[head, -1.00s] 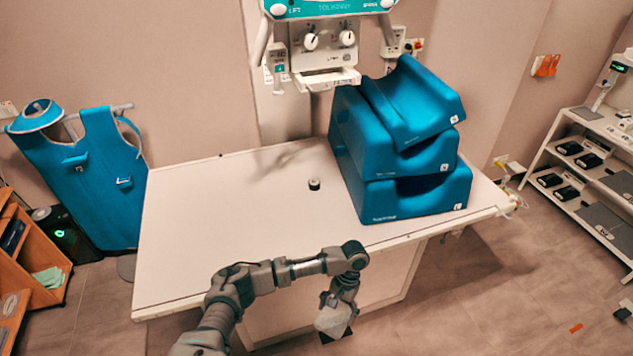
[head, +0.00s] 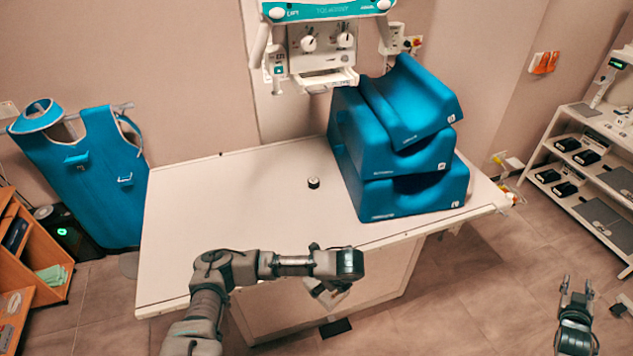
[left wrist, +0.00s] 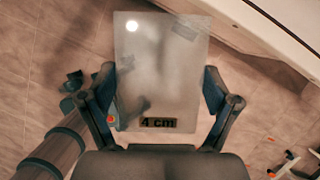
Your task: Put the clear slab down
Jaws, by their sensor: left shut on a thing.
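The clear slab (left wrist: 160,75) is a see-through plate with a dark "4 cm" label, filling the middle of the left wrist view. My left gripper (left wrist: 160,88) is shut on it, one finger at each side edge. In the head view my left gripper (head: 326,292) hangs beyond the table's front edge, partly hidden by its own wrist, and only a little of the slab shows there. My right gripper (head: 577,288) is open and empty at the lower right, over the floor.
The white table (head: 235,225) has wide free room at its left and middle. A small dark-and-white round piece (head: 313,183) lies on it. Stacked blue foam blocks (head: 400,150) fill its right end. A white shelf (head: 590,165) stands far right, a blue apron (head: 95,170) hangs left.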

